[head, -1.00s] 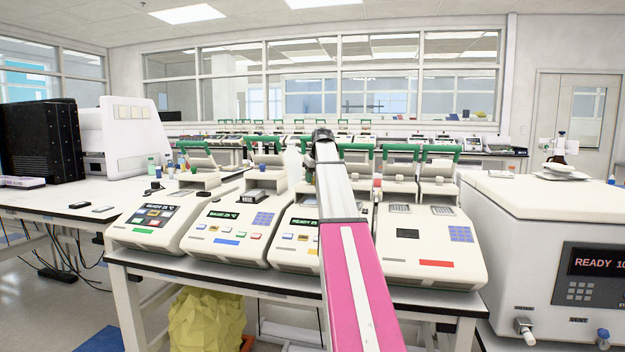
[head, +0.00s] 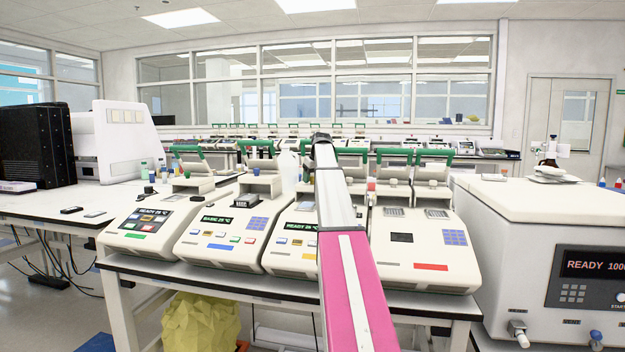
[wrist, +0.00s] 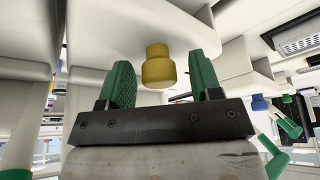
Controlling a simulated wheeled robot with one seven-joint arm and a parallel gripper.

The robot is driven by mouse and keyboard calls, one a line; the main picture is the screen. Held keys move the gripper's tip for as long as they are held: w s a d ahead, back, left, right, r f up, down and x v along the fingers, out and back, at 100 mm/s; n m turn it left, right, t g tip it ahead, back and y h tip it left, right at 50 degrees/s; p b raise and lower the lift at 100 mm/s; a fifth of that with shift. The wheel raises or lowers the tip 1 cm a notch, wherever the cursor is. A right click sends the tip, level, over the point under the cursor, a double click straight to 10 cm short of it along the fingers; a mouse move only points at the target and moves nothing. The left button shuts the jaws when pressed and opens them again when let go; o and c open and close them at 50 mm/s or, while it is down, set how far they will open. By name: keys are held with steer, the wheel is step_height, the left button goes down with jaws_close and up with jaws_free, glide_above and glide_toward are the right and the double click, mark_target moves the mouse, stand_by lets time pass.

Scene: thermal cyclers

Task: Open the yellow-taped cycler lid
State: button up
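Several cream thermal cyclers stand in a row on the bench. The third from the left (head: 292,240) has a yellow mark (head: 309,255) on its front edge. My arm covers its right side and much of its lid area. In the wrist view, a yellow stepped knob (wrist: 158,68) hangs below a pale cream housing (wrist: 125,30). My gripper (wrist: 163,84) is open, with one green finger pad on each side of the knob. Gaps show on both sides, and the pads do not visibly touch it. In the head view, the fingertips are hidden behind my arm.
Neighbouring cyclers with green bar handles stand close on both sides, a blue-marked one (head: 225,230) left and a red-marked one (head: 425,240) right. A large white machine (head: 545,230) stands right of the bench. A yellow bag (head: 200,322) is below the bench.

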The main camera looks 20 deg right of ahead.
steer(key=shift+r, duration=0.1)
steer(key=shift+s+r, duration=0.25)
steer(key=shift+r, duration=0.2)
steer(key=s+d, duration=0.2)
steer(key=s, duration=0.9)
steer(key=shift+s+d, duration=0.15)
steer(key=shift+s, duration=0.25)
steer(key=shift+s, duration=0.1)
